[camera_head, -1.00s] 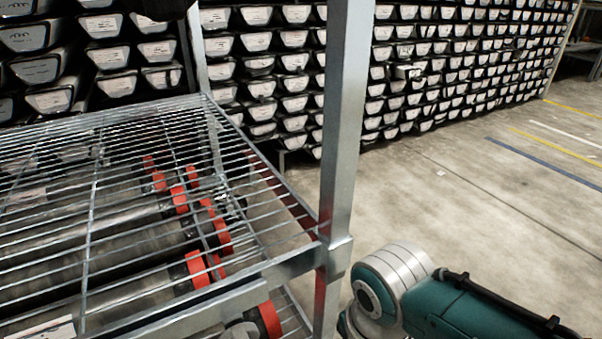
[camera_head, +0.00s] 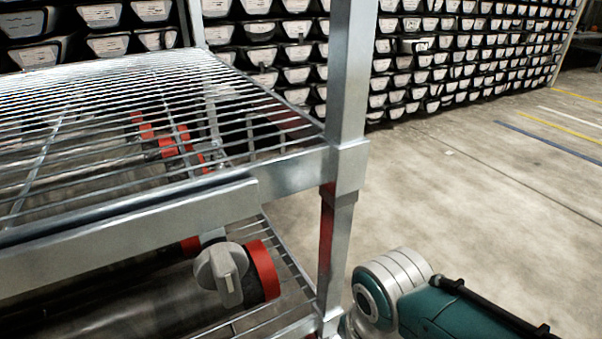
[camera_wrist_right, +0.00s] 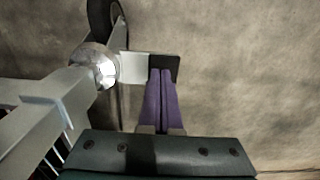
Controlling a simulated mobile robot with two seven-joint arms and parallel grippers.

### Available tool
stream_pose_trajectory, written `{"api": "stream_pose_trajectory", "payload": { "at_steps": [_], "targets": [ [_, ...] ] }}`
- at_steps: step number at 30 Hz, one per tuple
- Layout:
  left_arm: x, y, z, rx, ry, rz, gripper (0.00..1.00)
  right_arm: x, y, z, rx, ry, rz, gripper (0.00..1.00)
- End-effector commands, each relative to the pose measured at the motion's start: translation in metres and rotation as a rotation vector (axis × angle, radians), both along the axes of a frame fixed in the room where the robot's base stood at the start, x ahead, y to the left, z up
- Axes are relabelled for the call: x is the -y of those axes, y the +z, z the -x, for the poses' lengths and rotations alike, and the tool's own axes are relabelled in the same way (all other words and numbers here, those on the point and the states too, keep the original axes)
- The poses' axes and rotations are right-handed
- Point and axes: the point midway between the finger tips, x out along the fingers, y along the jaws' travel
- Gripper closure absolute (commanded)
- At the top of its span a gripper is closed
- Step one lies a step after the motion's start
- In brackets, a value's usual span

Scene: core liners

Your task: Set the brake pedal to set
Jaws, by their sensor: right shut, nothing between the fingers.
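In the right wrist view, the brake pedal (camera_wrist_right: 134,67) is a flat pale metal plate with a dark end, sticking out to the right from a shiny round caster hub. Part of the black caster wheel (camera_wrist_right: 103,17) shows above it. My right gripper (camera_wrist_right: 162,72) has purple fingers, shut together and empty. Its fingertips overlap the pedal's outer part in the picture; I cannot tell whether they touch it. In the head view only my right arm shows at the bottom right; its gripper and the pedal are out of frame. My left gripper is not in view.
A metal wire-shelf rack (camera_head: 345,110) fills the left, holding tubes with red rings (camera_head: 262,270). Its grey frame also shows in the right wrist view (camera_wrist_right: 50,115). Stacked black core trays (camera_head: 440,60) line the back. The concrete floor (camera_head: 480,210) on the right is clear.

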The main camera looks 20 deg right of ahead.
Motion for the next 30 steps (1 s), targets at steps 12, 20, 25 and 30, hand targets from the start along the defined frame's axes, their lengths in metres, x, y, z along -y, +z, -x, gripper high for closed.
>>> {"api": "stream_pose_trajectory", "payload": {
  "at_steps": [12,20,25,30],
  "targets": [
    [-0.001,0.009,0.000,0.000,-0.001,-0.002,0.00,0.001,0.000,0.003,0.038,0.001,-0.001,1.00],
    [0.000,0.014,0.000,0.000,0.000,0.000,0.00,0.002,-0.003,0.004,0.078,-0.001,-0.003,1.00],
    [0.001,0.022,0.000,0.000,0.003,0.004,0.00,0.002,-0.005,0.007,0.127,0.000,-0.007,1.00],
    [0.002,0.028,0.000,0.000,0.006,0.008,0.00,0.002,-0.011,0.010,0.218,0.001,-0.014,1.00]
  ]
}}
